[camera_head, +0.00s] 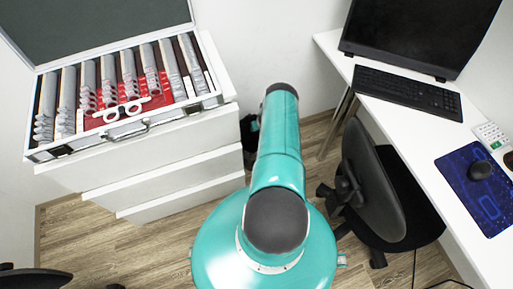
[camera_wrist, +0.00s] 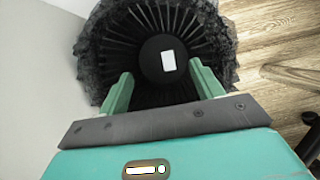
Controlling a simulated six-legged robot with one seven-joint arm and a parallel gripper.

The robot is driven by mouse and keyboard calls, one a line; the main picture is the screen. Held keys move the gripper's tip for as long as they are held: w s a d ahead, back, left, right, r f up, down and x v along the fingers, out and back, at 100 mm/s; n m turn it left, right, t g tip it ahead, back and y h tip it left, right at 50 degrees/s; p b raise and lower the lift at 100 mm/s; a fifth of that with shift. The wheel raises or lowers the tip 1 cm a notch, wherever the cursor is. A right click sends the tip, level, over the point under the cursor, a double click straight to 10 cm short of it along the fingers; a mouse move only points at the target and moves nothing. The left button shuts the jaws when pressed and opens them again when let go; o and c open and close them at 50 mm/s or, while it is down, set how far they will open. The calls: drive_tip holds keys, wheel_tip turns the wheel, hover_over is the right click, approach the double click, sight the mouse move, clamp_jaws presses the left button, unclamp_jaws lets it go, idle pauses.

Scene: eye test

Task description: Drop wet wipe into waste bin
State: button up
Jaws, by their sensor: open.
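The black waste bin (camera_wrist: 105,50), ribbed inside and with a crumpled dark liner around its rim, lies below my gripper in the wrist view. A small white rectangle, seemingly the wet wipe (camera_wrist: 168,60), shows inside the bin against its dark round bottom. My gripper (camera_wrist: 162,80) is open over the bin, its two green fingers apart with nothing between them. The wipe shows beyond the fingertips, not touching them. In the head view, a dark part of the bin (camera_head: 249,132) shows beside my arm, which hides the rest and the gripper.
A white drawer cabinet (camera_head: 165,165) with an open lens case (camera_head: 120,100) stands left of my arm. A black office chair (camera_head: 375,185) and a white desk (camera_head: 400,125) with monitor, keyboard and mouse are at right. Wood floor (camera_wrist: 275,55) lies right of the bin.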

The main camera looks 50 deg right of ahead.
drive_tip(key=v, duration=1.3)
drive_tip(key=shift+s+a, duration=0.1)
